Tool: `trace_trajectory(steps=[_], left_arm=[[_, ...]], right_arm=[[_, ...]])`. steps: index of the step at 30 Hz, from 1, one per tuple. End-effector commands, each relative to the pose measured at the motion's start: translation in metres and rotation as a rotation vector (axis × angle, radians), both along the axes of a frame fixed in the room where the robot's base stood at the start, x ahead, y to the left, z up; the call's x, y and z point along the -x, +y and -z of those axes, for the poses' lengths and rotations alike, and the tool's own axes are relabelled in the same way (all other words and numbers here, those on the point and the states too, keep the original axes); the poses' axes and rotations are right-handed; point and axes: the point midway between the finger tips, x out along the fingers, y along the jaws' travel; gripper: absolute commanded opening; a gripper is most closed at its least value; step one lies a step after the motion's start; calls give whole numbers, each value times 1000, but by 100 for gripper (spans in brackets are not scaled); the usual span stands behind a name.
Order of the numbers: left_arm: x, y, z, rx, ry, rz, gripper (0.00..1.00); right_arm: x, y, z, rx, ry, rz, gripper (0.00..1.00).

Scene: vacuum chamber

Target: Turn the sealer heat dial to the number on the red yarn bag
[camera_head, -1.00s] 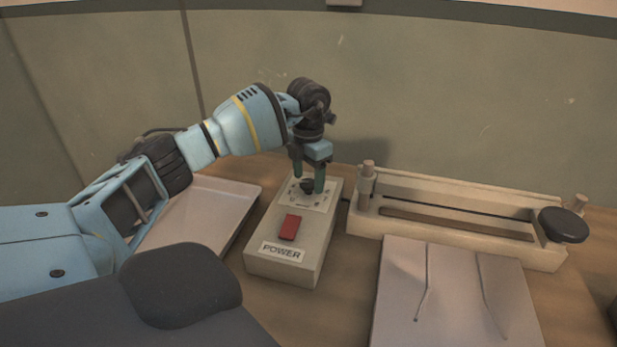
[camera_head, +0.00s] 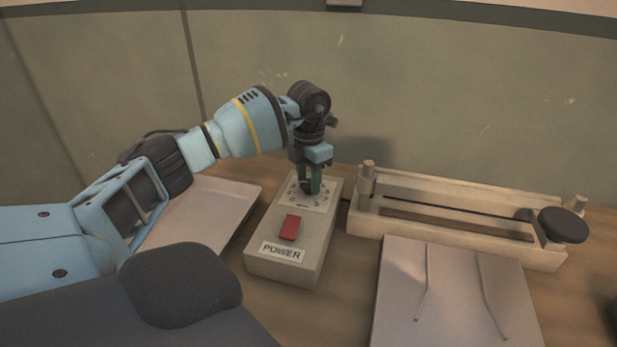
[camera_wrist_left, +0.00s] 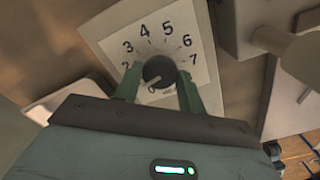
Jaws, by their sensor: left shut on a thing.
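The sealer heat dial (camera_wrist_left: 159,72) is a black round knob on a white plate (camera_wrist_left: 190,40) with numbers around it; 2 to 7 are readable in the left wrist view. The plate is on top of a beige control box (camera_head: 265,235) with a red switch (camera_head: 290,228) and a POWER label. My left gripper (camera_head: 309,188) points down over the box and is shut on the dial; its green fingers (camera_wrist_left: 158,84) sit on either side of the knob. The knob's pointer mark is unclear. No red yarn bag shows, and my right gripper is not in view.
A sealer bar frame (camera_head: 450,250) with a black round knob (camera_head: 563,225) stands right of the box. A pale flat panel (camera_head: 455,300) with two thin rods lies in front of it. A shallow tray (camera_head: 205,225) lies left of the box.

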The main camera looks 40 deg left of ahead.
Motion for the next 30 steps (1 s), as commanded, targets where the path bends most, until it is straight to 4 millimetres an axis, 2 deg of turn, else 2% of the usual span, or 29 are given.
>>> trace_trajectory(steps=[8,30], left_arm=[[0,0,-2,0,-2,154,17],[0,0,0,1,-1,848,17]], right_arm=[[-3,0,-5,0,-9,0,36],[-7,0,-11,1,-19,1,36]])
